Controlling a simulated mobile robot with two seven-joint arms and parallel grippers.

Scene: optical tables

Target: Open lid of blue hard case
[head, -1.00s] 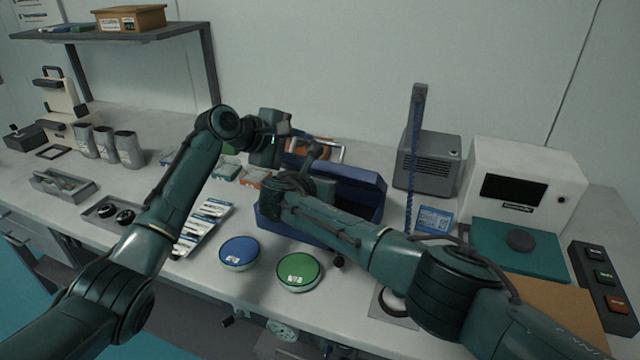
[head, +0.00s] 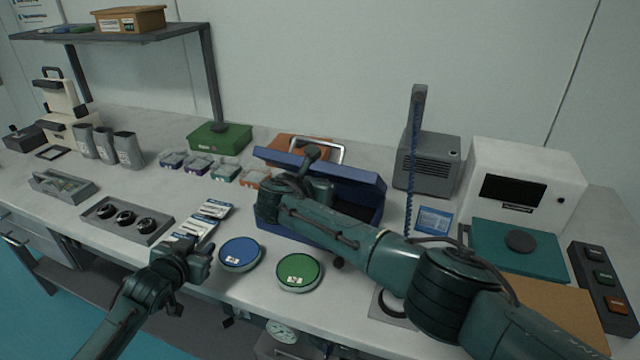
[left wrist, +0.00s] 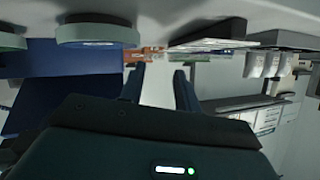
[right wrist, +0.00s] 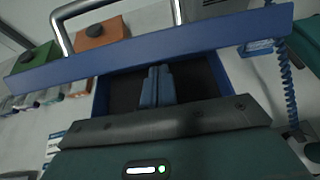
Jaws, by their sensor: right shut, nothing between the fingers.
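The blue hard case (head: 373,207) stands at the middle of the table. Its lid (head: 275,157) is raised, and a dark interior shows below the lid's edge. In the right wrist view the lid (right wrist: 215,37) runs slantwise across the top, with the dark inside of the case (right wrist: 195,78) under it. My right gripper (right wrist: 156,72) is shut and empty, in front of the opening below the lid's edge; I cannot tell whether it touches the lid. My right arm hides part of the case in the head view. My left gripper (head: 206,256) is open and empty near the table's front edge; its fingers (left wrist: 160,78) stand apart.
A silver handle (head: 340,150) and an orange-brown box (head: 290,143) show behind the lid. A blue disc (head: 239,252) and a green disc (head: 299,271) lie in front of the case. A grey instrument (head: 428,160) with a blue coiled cord stands right of it.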

